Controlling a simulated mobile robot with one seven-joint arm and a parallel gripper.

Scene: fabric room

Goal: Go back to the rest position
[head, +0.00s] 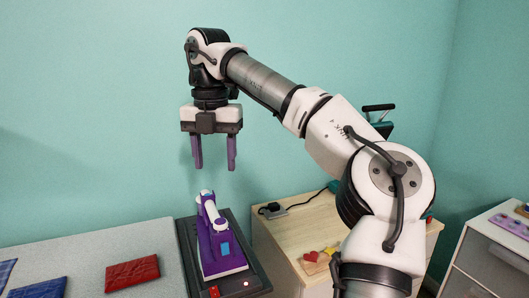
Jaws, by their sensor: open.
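My gripper (214,167) hangs in the upper middle of the head view, with its two purple fingers pointing down. The fingers are apart and nothing is between them. My arm reaches up from the lower right and over to the gripper. Below the gripper, a purple and white appliance (222,252), which looks like an iron, stands on a black base (186,236) with a red switch. A clear gap lies between the fingertips and its white handle.
A grey table (82,249) at lower left holds a red fabric patch (132,273) and blue ones (38,288). A wooden cabinet (290,222) stands behind my arm, with a black plug and cable on top. A white drawer unit (490,262) is at right.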

